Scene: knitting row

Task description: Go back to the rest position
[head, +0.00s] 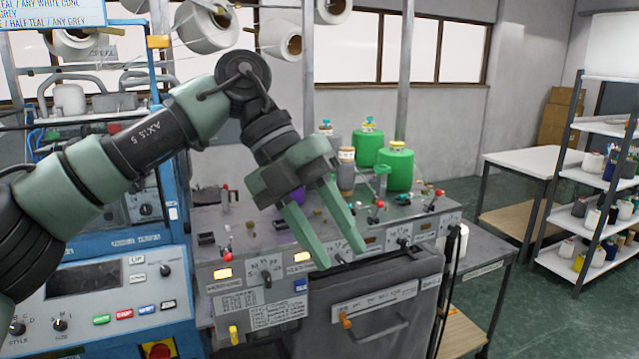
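My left arm comes in from the left in the head view. My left gripper (338,260) hangs in front of the grey machine (400,235), with two green fingers pointing down and slightly right. The fingers are apart and nothing shows between them, so it is open and empty. I cannot tell whether the fingertips touch the machine; they overlap its front panel in the picture. My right gripper is not in view.
Green spools (397,168) stand on the machine top, with small levers near them. A blue control cabinet (105,285) is at the left. White rolls (207,27) hang above.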

